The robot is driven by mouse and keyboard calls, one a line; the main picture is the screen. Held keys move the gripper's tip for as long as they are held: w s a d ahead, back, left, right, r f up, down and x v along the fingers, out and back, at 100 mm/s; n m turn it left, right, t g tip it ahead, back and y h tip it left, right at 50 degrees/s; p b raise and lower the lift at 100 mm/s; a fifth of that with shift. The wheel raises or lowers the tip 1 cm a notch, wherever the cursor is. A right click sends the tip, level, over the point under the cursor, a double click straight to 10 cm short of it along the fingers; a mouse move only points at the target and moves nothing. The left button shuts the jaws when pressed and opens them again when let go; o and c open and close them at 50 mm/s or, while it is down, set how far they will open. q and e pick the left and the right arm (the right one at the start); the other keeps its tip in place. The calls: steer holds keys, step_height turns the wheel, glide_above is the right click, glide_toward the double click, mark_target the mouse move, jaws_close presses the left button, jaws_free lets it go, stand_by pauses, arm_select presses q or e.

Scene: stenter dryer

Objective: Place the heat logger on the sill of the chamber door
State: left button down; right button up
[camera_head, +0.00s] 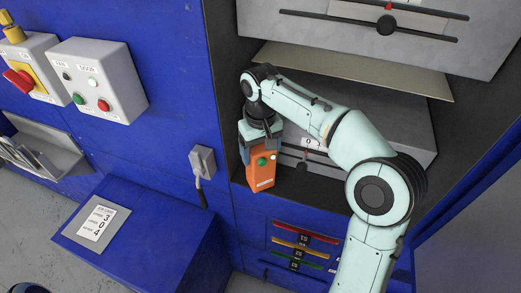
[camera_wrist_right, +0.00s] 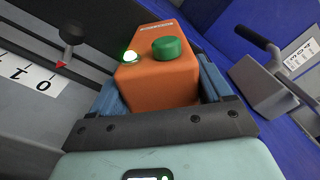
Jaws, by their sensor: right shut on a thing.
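The heat logger is an orange box (camera_head: 262,175) with a green knob and a small lit white lamp. My right gripper (camera_head: 260,148) is shut on its upper part and holds it pointing down at the left side of a dark-framed recess. In the right wrist view the logger (camera_wrist_right: 156,84) sits between the two blue fingers. The recess, apparently the chamber doorway, has a dark lower edge (camera_head: 325,190) that looks like the sill. My arm hides part of it. I cannot tell whether the logger touches it. My left gripper is not in view.
A grey lever switch (camera_head: 203,163) is on the blue wall just left of the logger. A slider scale (camera_head: 310,145) is behind it. Coloured strips (camera_head: 303,240) are below. A blue box (camera_head: 150,225) juts out at lower left. Button boxes (camera_head: 95,80) are at upper left.

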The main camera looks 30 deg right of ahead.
steer(key=shift+f, duration=0.2)
steer(key=o, duration=1.6)
step_height(320, 180, up, 12)
steer(key=shift+r, duration=0.2)
